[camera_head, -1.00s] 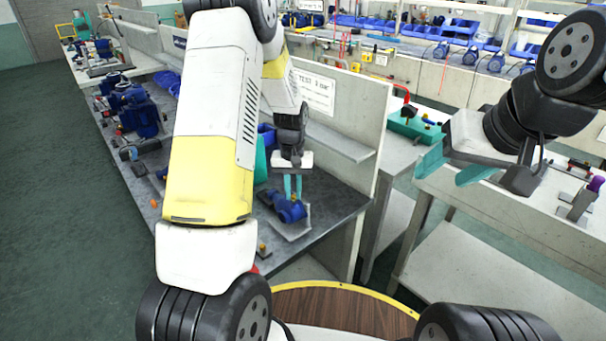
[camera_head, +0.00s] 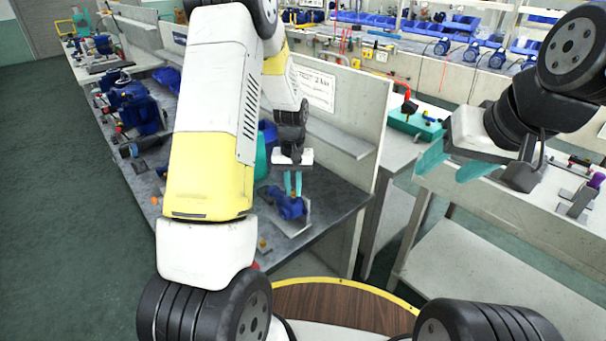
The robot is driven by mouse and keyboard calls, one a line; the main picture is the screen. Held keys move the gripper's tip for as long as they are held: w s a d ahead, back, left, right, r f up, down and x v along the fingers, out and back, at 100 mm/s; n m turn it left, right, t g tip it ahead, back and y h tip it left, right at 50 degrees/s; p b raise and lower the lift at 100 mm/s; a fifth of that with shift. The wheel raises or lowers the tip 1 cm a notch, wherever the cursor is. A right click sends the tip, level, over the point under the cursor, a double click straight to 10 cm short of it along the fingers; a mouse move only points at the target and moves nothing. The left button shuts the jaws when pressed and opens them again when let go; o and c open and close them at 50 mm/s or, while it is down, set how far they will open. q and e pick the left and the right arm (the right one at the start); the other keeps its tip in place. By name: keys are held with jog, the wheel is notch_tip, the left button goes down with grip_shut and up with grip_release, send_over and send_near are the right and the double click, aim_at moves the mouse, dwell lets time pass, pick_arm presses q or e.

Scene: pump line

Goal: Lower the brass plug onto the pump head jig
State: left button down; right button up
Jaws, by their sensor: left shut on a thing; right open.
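My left gripper (camera_head: 293,190) points down in the middle of the view, its teal fingers close together. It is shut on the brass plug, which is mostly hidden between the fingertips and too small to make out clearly. The fingertips are right at the blue pump head (camera_head: 283,205), overlapping it in the picture; I cannot tell whether the plug touches it. The pump head sits on a light grey jig plate (camera_head: 299,228) on the dark bench top. My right gripper (camera_head: 448,169) is open and empty, high at the right, away from the pump head.
A grey partition (camera_head: 360,120) stands behind the bench (camera_head: 335,195). A small brass-topped piece (camera_head: 263,246) is near the bench's front edge. Blue pumps (camera_head: 140,112) crowd the bench's left part.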

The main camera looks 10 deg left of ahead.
pick_arm(q)
jog(key=shift+f, duration=0.2)
jog(key=shift+c, duration=0.8)
grip_release()
notch_tip(320, 180, up, 9)
dwell(1.3)
jog(key=shift+r, duration=0.15)
